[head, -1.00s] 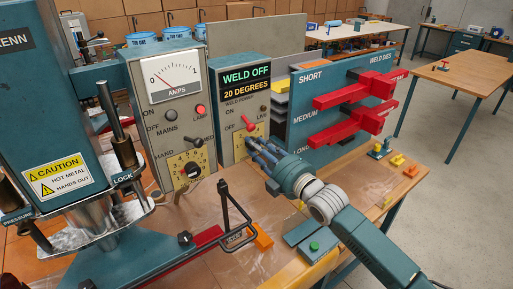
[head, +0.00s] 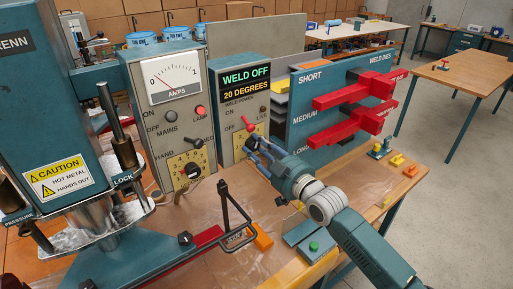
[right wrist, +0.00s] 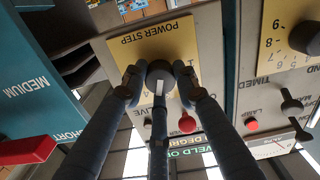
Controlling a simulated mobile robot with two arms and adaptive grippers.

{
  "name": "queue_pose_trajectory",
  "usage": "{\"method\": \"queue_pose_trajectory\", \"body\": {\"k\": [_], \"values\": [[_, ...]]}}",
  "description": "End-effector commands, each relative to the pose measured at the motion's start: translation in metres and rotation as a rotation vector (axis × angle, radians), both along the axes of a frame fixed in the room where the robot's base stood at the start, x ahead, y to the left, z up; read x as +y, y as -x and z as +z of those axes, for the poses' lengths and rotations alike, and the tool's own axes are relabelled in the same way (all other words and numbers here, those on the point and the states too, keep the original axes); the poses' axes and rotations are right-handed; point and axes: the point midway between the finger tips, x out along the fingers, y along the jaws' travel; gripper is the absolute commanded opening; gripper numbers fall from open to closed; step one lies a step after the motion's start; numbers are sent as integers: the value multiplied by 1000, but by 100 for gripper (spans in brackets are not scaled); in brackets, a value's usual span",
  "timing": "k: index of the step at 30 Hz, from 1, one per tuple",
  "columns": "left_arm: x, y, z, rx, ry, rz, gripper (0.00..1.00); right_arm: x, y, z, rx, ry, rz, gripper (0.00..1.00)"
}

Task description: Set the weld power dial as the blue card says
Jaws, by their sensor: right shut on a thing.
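The weld power dial is a dark round knob (right wrist: 160,75) on a yellow plate marked POWER STEP (right wrist: 150,40), seen upside down in the right wrist view. A white mark on the knob points toward the bottom of that picture. My right gripper (right wrist: 157,88) is shut on the knob, its fingers around it. In the head view my right gripper (head: 258,150) covers most of the dial and its plate. The display (head: 246,84) above reads WELD OFF, 20 DEGREES. I cannot make out a blue card. My left gripper is not in view.
A red lever (head: 247,123) sits just above the dial. The heater box with the AMPS meter (head: 175,80) stands left, with its own dial (head: 190,170). The blue weld dies rack (head: 305,118) with red dies is close on the right.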

Motion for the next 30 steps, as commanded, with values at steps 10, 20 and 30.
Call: {"method": "queue_pose_trajectory", "body": {"k": [10,20,30], "values": [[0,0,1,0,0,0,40,0,1,-7,170,-215,-3,3],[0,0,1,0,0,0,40,1,2,-9,252,-320,-1,3],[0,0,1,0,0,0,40,1,2,-11,271,-340,-1,3]]}}
